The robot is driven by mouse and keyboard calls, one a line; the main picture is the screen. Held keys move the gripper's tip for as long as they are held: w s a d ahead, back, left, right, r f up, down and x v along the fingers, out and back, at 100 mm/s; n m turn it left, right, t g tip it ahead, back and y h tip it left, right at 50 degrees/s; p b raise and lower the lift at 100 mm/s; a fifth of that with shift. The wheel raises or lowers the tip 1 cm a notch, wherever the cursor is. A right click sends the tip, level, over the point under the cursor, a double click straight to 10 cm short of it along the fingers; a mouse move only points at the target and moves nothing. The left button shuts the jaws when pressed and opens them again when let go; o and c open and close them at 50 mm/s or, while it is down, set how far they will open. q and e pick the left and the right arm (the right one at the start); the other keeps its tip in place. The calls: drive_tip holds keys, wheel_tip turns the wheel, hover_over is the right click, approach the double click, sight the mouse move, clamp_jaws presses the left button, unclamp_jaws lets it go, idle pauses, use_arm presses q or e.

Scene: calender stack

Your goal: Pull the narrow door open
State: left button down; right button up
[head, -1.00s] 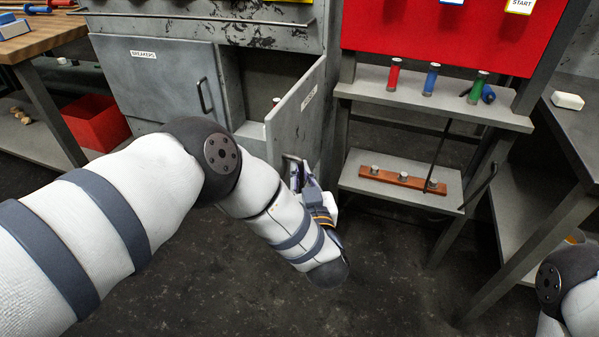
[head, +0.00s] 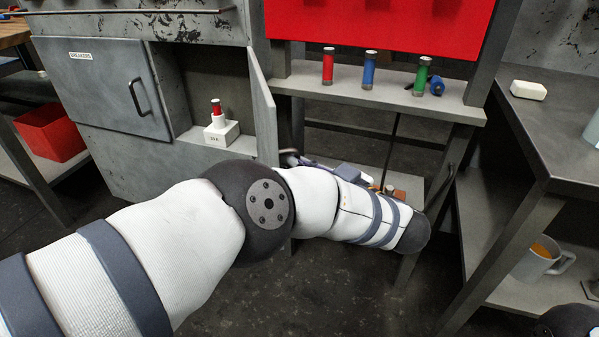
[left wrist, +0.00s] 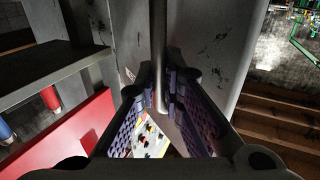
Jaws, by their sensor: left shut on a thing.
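The narrow door (head: 264,115) of the grey cabinet stands open, nearly edge-on in the head view. It also shows in the left wrist view (left wrist: 205,45), with its bar handle (left wrist: 158,45) running down between my fingers. My left gripper (head: 304,161) is shut on that handle, on the door's outer side; my arm hides most of it in the head view. Its two ridged fingers (left wrist: 157,98) flank the bar in the left wrist view. Inside the opening, a red fuse stands in a white holder (head: 222,133). My right gripper is out of view.
The wide BREAKERS door (head: 105,85) is closed at left. Right of the narrow door, a shelf (head: 350,92) carries red, blue and green cylinders, close to my left forearm. A dark bench (head: 575,150) with a white block stands at right.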

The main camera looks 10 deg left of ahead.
use_arm(q)
drive_tip(key=shift+w+d+r, duration=0.15)
drive_tip(key=shift+w+d, duration=0.05)
drive_tip(key=shift+w, duration=0.1)
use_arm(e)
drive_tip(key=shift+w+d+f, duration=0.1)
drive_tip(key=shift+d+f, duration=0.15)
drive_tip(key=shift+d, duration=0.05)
use_arm(q)
drive_tip(key=c, duration=1.8)
unclamp_jaws()
drive_tip(key=shift+a, duration=0.1)
drive_tip(key=shift+o, duration=0.6)
